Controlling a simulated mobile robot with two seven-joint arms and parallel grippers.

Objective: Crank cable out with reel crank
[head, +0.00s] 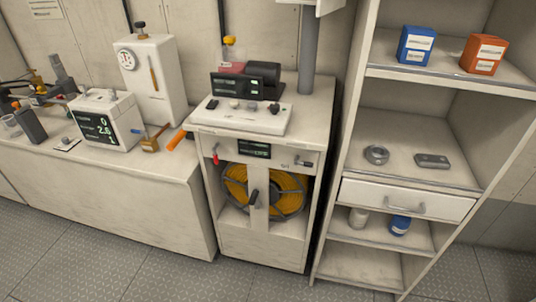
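A cable reel wound with yellow-orange cable (236,190) sits inside the open front of a white cabinet (262,244) in the middle of the head view. A black-handled crank (253,198) stands in front of the reel, at a pale upright bar (259,215). The bar and the crank hide the middle of the reel. A small dark display (254,150) is above the reel; its text is too small to read. A red-handled lever (215,157) hangs left of the display. Neither of my grippers is in view.
A long white bench (100,190) on the left carries a display box (105,120) and several tools. A shelf unit (345,130) on the right holds a blue box (416,45), an orange box (483,54) and a closed drawer (405,199). The floor (150,270) in front is clear.

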